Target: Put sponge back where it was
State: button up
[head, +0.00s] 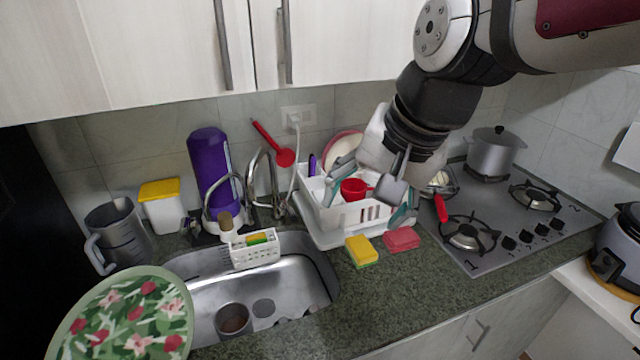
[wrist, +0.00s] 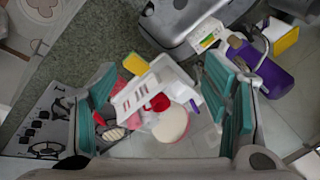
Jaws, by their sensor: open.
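A yellow sponge with a green layer (head: 362,251) lies on the counter in front of the dish rack; in the wrist view its yellow part (wrist: 136,63) shows beside the rack. A pink-red sponge (head: 401,240) lies just to its right. Another yellow-green sponge (head: 258,239) sits in the white caddy (head: 255,257) at the sink's back edge. My gripper (head: 374,188) is open and empty, in front of the dish rack in the head view, with teal finger pads. In the wrist view the pads (wrist: 165,108) are wide apart, with the rack between them.
The white dish rack (head: 325,221) holds plates and a red cup (head: 354,189). The sink (head: 312,262) is to its left, the gas stove (head: 500,258) to its right. A flowered plate (head: 125,318) stands front left. Counter in front of the sponges is clear.

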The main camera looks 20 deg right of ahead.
jog(key=s+n+t+h, duration=0.1)
jog(key=s+n, duration=0.5)
jog(key=n, duration=0.2)
jog(key=shift+s+a+r, duration=0.35)
jog(key=shift+s+a, duration=0.05)
jog(key=shift+a, duration=0.05)
dwell(0.6)
